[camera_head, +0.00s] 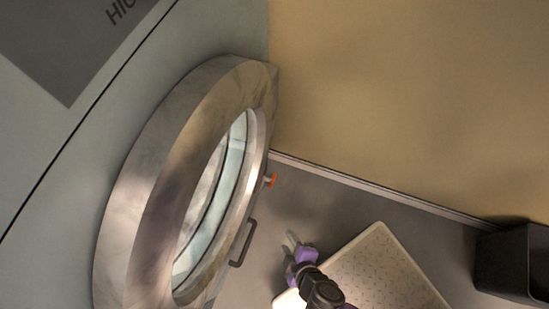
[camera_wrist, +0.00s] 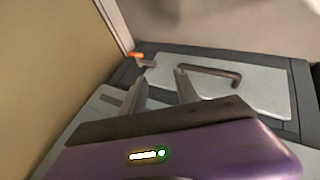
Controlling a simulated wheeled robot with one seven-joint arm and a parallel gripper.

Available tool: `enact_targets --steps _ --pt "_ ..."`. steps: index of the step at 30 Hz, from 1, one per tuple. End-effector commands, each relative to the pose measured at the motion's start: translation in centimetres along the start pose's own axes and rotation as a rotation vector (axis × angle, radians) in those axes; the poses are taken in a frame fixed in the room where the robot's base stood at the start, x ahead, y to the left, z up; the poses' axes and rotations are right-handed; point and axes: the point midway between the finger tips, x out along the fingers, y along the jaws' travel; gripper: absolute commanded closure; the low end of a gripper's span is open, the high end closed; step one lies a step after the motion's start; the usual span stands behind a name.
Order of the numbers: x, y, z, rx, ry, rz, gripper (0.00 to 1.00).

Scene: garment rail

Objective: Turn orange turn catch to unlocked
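The orange turn catch (camera_head: 271,180) sticks out beside the lower right of the big round metal ring in the head view. In the wrist view the orange catch (camera_wrist: 136,54) shows beyond my fingers, near the top left corner of a light grey panel, with a grey stub beside it. My gripper (camera_head: 290,238) is below and right of the catch in the head view, apart from it. In the wrist view my gripper (camera_wrist: 161,83) has its two fingers spread with nothing between them. The catch's lock marking cannot be read.
A dark bar handle (camera_head: 243,243) stands on the panel near the catch; it also shows in the wrist view (camera_wrist: 212,72). A tan wall (camera_head: 400,100) rises beyond. A pale textured plate (camera_head: 380,265) and a dark bin (camera_head: 512,262) lie to the right.

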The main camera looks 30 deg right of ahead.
Motion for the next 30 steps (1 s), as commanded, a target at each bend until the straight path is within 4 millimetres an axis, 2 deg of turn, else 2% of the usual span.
enact_targets --steps 1,5,9,13,15,18,24,30 --pt "4.2 -1.6 1.0 -0.068 -0.03 0.021 0.63" --pt "10.7 -2.4 2.4 -0.261 -0.116 0.102 0.63" --pt "17.1 -1.5 3.2 -0.466 -0.202 0.23 0.63" --pt "22.0 0.8 3.0 -0.644 -0.269 0.381 0.63" --pt "23.8 2.2 2.5 -0.724 -0.297 0.462 0.63" --pt "25.6 4.0 1.7 -0.814 -0.327 0.564 0.63" --pt "26.8 6.2 0.7 -0.903 -0.356 0.677 0.63" --pt "28.0 7.6 0.5 -0.913 -0.36 0.694 0.63"
